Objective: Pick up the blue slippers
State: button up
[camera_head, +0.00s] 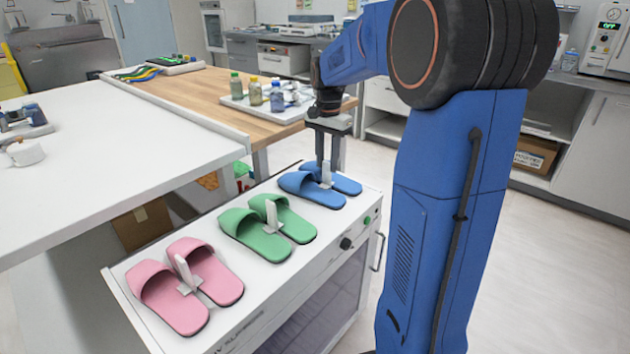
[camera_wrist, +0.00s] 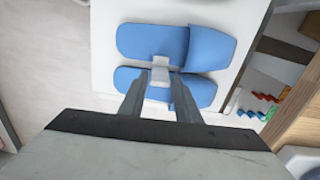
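The pair of blue slippers (camera_head: 315,187) lies at the far end of the white cabinet top, with a white upright tab (camera_head: 326,175) between the two slippers. In the wrist view the blue slippers (camera_wrist: 140,42) lie side by side, and the white tab (camera_wrist: 160,72) shows between my fingers. My gripper (camera_head: 326,163) points down over the pair. Its two fingers (camera_wrist: 160,103) are apart, one on each side of the tab. I cannot tell whether they touch it. The lower slipper in the wrist view is partly hidden by the fingers.
Green slippers (camera_head: 268,228) and pink slippers (camera_head: 186,284) lie on the same white cabinet (camera_head: 262,285), each pair with a white tab. A white table (camera_head: 95,160) stands left. A wooden table (camera_head: 205,90) behind bears a tray (camera_head: 268,112) with bottles. Open floor (camera_head: 545,265) lies right.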

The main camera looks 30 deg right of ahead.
aim_at(326, 184)
jog(key=shift+f, duration=2.4)
jog(key=shift+c, duration=0.3)
grip_shut()
jog(key=shift+r, duration=0.15)
